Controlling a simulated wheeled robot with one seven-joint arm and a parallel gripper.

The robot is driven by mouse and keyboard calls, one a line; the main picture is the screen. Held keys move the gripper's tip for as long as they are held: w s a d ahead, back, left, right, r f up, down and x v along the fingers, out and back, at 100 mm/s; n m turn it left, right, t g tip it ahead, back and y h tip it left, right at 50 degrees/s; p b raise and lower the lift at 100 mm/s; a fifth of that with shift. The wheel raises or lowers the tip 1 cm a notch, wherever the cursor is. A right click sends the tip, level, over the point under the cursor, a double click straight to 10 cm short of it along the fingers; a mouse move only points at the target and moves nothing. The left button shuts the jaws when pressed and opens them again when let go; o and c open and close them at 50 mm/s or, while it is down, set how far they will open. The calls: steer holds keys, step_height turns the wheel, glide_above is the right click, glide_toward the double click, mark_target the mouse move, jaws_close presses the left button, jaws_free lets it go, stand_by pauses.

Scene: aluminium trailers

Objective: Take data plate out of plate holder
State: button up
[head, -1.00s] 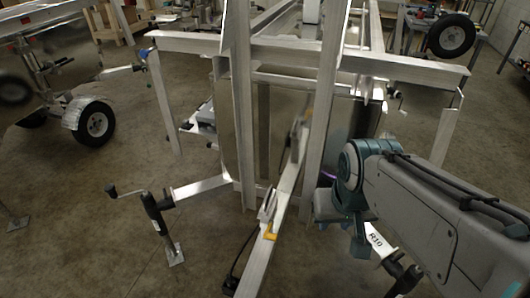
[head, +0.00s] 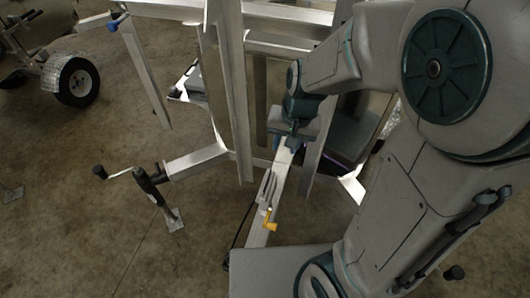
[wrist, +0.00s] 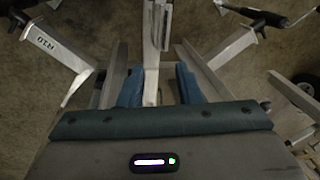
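I cannot make out the data plate or the plate holder for certain in either view; they may be hidden by my arm or too small to tell. My gripper (head: 291,143) points down between two metal uprights, over the trailer tongue (head: 280,172). In the wrist view my gripper (wrist: 158,88) has its two blue fingers apart. The narrow end of a metal beam (wrist: 151,88) shows between them, and I cannot tell whether they touch it. I see no plate between the fingers.
Metal uprights (head: 241,110) stand close to my gripper. A coupler with a yellow latch (head: 268,220) sits on the tongue. A crank jack (head: 155,190) stands left on bare concrete floor. Another trailer's wheel (head: 78,82) is at the upper left.

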steer(key=m+h+p, duration=0.1)
steer(key=m+p, duration=0.1)
steer(key=p, duration=0.2)
glide_above(267, 179)
step_height(267, 179, down, 6)
steer(key=shift+g+h, duration=0.3)
steer(key=shift+g, duration=0.1)
step_height(267, 179, down, 14)
steer(key=shift+b, duration=0.45)
steer(key=shift+w+a+f, duration=0.1)
steer(key=shift+f, duration=0.45)
jaws_close()
